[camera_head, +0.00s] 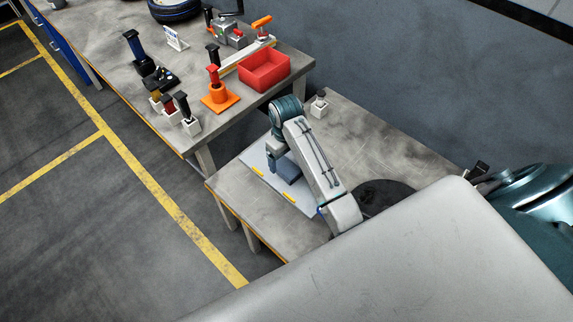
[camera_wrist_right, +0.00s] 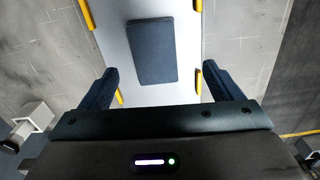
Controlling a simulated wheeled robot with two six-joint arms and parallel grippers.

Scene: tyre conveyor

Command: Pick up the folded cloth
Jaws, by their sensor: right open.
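The folded cloth (camera_wrist_right: 151,51) is a dark blue-grey rectangle lying flat on a pale board (camera_wrist_right: 113,42) with yellow strips along its edges. In the head view the cloth (camera_head: 289,174) lies partly hidden beside and behind my right arm. My right gripper (camera_head: 277,150) is over the board, near the cloth. In the right wrist view its two dark fingers (camera_wrist_right: 162,74) are wide apart and empty, with the cloth ahead between them. No contact with the cloth shows. My left gripper is not in view.
The board (camera_head: 259,160) rests on a grey table with a small white block (camera_head: 319,106) and a dark round patch (camera_head: 385,196). A second table carries a red bin (camera_head: 264,69), an orange stand (camera_head: 219,94), tools and a tyre (camera_head: 175,9). A wall stands behind.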

